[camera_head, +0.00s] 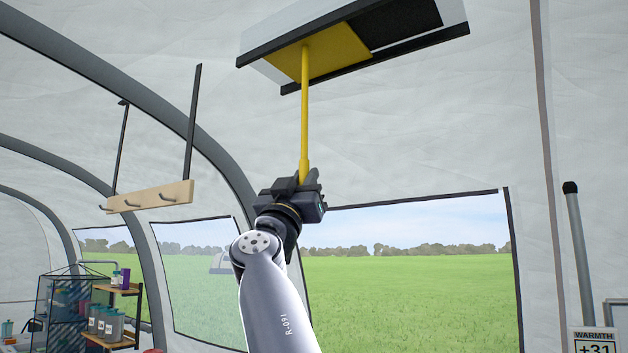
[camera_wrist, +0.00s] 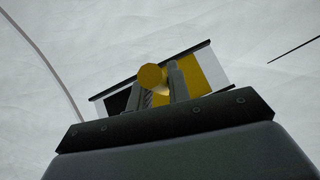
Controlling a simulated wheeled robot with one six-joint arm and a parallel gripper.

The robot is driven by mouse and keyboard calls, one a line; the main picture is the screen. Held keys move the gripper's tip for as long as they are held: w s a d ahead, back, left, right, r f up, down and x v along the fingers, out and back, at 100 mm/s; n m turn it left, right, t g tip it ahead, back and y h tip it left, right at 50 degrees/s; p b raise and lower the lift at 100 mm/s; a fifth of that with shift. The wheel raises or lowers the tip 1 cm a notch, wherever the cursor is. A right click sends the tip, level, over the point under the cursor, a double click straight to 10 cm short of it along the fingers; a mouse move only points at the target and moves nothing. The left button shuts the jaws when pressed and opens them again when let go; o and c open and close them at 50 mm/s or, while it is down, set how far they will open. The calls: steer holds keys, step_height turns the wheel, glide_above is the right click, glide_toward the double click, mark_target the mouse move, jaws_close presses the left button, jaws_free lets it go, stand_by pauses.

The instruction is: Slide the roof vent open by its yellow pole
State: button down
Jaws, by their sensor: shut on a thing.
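The yellow pole (camera_head: 305,110) hangs down from the yellow panel (camera_head: 325,50) of the roof vent (camera_head: 385,45). The panel covers the left part of the frame between two dark rails, and a black area (camera_head: 402,22) shows to its right. My gripper (camera_head: 308,180) is shut on the lower end of the pole, below the vent. In the wrist view the pole's round end (camera_wrist: 151,76) shows between my two fingers (camera_wrist: 163,88). The yellow panel (camera_wrist: 205,72) and the black area (camera_wrist: 118,102) show behind them.
A wooden hook rail (camera_head: 150,196) hangs from two dark straps at the left. A shelf with bottles (camera_head: 105,320) stands at the lower left. The air around the pole is clear.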

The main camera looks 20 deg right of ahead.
steer(key=w+a, duration=0.2)
steer(key=shift+w+r+p, duration=0.1)
steer(key=shift+w+p, duration=0.2)
steer(key=c, duration=1.4)
jaws_free()
steer(key=shift+w, duration=0.2)
steer(key=shift+o, duration=0.4)
steer(key=b+v, duration=0.9)
steer(key=v, duration=0.2)
